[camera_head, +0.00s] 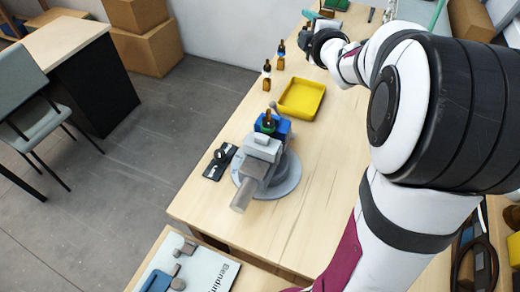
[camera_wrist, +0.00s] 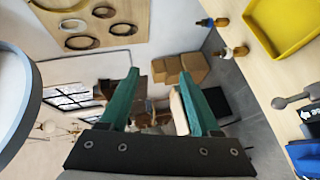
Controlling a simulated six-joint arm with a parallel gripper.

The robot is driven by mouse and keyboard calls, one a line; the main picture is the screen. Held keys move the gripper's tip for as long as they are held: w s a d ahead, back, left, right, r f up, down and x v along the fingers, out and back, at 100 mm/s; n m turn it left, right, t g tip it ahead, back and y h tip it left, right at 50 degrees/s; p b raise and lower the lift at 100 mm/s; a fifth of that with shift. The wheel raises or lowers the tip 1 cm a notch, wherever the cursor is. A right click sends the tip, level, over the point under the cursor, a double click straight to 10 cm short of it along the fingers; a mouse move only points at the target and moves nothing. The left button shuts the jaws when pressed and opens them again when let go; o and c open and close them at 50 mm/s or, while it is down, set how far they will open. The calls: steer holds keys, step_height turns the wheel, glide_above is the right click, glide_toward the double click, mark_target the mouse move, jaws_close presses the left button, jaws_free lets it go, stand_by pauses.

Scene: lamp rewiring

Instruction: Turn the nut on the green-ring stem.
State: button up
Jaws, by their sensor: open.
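In the head view a stem with a green ring (camera_head: 268,126) stands upright in the blue jaws of a grey bench vise (camera_head: 263,148). Its upper part looks brown, and I cannot make out the nut on it. My gripper (camera_wrist: 158,80) is open in the wrist view, its two green fingers apart with nothing between them. Part of the vise's blue body shows at the lower right of the wrist view (camera_wrist: 303,155).
A yellow tray (camera_head: 302,98) lies behind the vise on the wooden table (camera_head: 318,180). A black device (camera_head: 219,162) lies left of the vise. The table right of the vise is clear.

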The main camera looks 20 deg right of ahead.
steer(key=s+a+f+m+g+y, duration=0.1)
steer(key=s+a+f+m+g, duration=0.3)
steer(key=s+a, duration=0.4)
steer(key=s+a+f+m+g+y, duration=0.2)
steer(key=s+a+f+m+g, duration=0.3)
steer(key=s+a+m, duration=0.4)
steer(key=s+a+f+m+g+y, duration=0.2)
steer(key=s+a+f+m+g, duration=0.2)
steer(key=s, duration=1.5)
steer(key=a+m+g, duration=0.2)
steer(key=a, duration=0.2)
steer(key=shift+s+a+f+m, duration=0.15)
steer(key=shift+s+f+m, duration=0.15)
steer(key=shift+s+f, duration=0.1)
steer(key=d+m+g+h, duration=0.2)
steer(key=d+g+h, duration=0.2)
steer(key=d+h, duration=0.1)
steer(key=m+t+h, duration=0.5)
steer(key=t+h, duration=0.7)
steer(key=h, duration=0.1)
glide_toward(264, 124)
steer(key=x, duration=1.1)
steer(key=shift+w+d, duration=0.1)
steer(key=shift+d, duration=0.1)
